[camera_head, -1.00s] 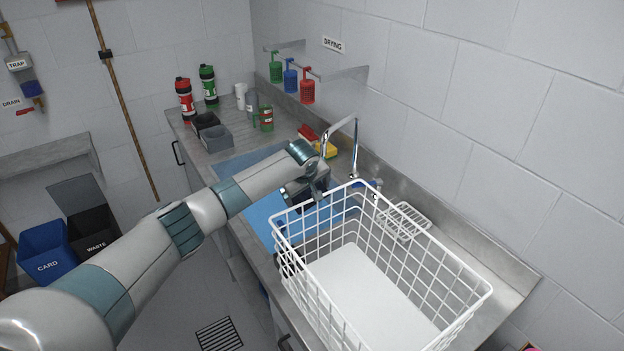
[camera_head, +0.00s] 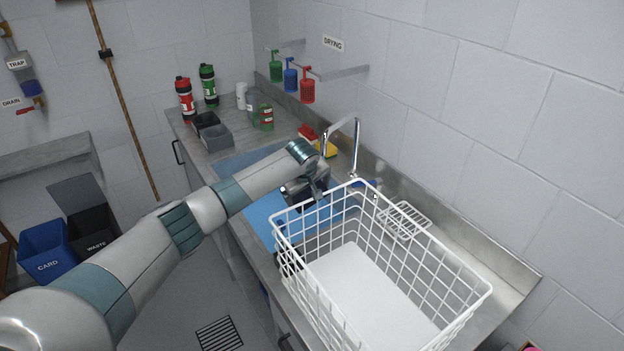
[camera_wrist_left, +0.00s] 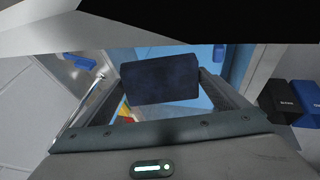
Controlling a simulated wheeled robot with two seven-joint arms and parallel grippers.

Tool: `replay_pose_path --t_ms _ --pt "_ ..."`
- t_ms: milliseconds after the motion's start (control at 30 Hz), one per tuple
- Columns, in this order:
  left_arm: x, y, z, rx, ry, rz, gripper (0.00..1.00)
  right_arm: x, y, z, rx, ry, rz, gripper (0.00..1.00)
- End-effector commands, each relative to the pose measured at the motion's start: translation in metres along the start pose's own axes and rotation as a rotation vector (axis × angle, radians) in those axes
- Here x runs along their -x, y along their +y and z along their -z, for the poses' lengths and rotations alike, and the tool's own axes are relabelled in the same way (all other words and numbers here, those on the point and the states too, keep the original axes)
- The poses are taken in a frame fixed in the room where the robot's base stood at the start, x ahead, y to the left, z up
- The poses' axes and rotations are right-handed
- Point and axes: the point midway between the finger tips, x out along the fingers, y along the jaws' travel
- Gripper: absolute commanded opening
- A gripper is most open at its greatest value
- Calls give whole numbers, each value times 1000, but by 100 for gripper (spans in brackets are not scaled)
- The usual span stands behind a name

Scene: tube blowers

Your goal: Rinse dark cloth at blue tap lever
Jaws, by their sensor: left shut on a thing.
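My left gripper (camera_head: 314,192) is over the blue sink area, below and left of the chrome tap (camera_head: 355,148). In the left wrist view the dark navy cloth (camera_wrist_left: 160,80) is held as a flat block between the fingers of my left gripper (camera_wrist_left: 165,88). In the head view the gripper largely hides the cloth. The blue tap lever (camera_head: 368,184) is at the tap's base, right of the gripper and apart from it. A blue piece that looks like the lever (camera_wrist_left: 79,61) also shows in the left wrist view. My right gripper is out of view.
A white wire basket (camera_head: 300,270) stands close in front of the gripper. Grey bins (camera_head: 215,136) and bottles stand at the counter's far end. The wall (camera_head: 450,120) closes the right side.

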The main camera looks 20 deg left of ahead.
Motion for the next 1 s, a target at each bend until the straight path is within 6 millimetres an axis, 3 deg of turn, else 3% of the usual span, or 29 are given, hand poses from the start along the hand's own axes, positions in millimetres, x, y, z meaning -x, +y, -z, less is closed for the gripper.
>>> replay_pose_path --t_ms 367,600,1000 --pt "4 -1 -1 -1 0 0 71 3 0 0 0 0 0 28" --pt "22 -4 -6 0 -1 -1 71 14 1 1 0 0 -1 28" --pt "50 -13 -17 -1 -1 -2 71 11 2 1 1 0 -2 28"
